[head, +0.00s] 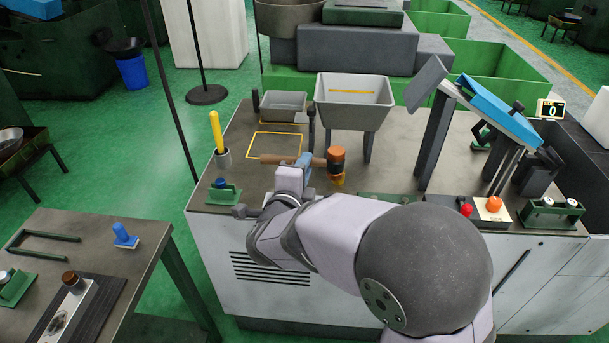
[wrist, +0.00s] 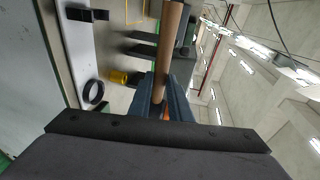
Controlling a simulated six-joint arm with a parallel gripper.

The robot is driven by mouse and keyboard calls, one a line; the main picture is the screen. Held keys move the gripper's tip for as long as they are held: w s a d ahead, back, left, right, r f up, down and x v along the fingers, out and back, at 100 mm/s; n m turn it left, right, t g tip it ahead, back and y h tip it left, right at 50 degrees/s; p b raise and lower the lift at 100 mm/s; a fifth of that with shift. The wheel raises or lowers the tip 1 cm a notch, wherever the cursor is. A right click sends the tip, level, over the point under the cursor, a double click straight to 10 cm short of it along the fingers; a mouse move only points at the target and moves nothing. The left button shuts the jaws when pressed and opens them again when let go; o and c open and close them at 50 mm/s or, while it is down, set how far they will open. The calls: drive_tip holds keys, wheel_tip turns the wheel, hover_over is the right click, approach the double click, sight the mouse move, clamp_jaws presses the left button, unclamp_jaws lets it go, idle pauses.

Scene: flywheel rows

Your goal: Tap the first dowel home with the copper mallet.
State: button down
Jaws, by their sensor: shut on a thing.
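The copper mallet has an orange-brown head (head: 336,154) and a wooden handle (head: 272,159). It is raised over the main bench in the head view, handle lying roughly level and head to the right. My gripper (head: 305,163) is shut on the handle, between its left end and the head. In the wrist view the handle (wrist: 172,40) runs up between the two blue-grey fingers (wrist: 166,92). A small yellow piece (head: 337,181) shows just below the mallet head; whether they touch is unclear. I cannot pick out the first dowel with certainty.
A grey hopper (head: 350,92) and a shallow tray (head: 283,103) stand behind the gripper. A yellow stick in a cup (head: 217,130) stands left. The side table (head: 95,235) carries a metal block with a brown-topped cylinder (head: 72,280). A yellow-outlined bench area (head: 272,146) looks clear.

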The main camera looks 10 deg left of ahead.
drive_tip(key=shift+r, duration=0.2)
idle(0.3)
drive_tip(key=w+d+r+m+g+h+p, duration=0.1)
drive_tip(key=d+m+h, duration=0.1)
drive_tip(key=d, duration=0.4)
drive_tip(key=w+d+r+m+g+h+p, duration=0.1)
drive_tip(key=w+d+r+m+h+p, duration=0.1)
drive_tip(key=d, duration=0.4)
drive_tip(key=w+d+r+m+g+h+p, duration=0.1)
drive_tip(key=d+m+h+p, duration=0.1)
drive_tip(key=d, duration=0.4)
drive_tip(key=shift+w+r+h, duration=0.25)
drive_tip(key=shift+w+h, duration=0.15)
drive_tip(key=shift+h, duration=0.5)
drive_tip(key=shift+f, duration=0.1)
drive_tip(key=shift+f+b, duration=2.7)
drive_tip(key=shift+b, duration=0.1)
drive_tip(key=shift+f+b, duration=0.3)
drive_tip(key=shift+b, duration=0.1)
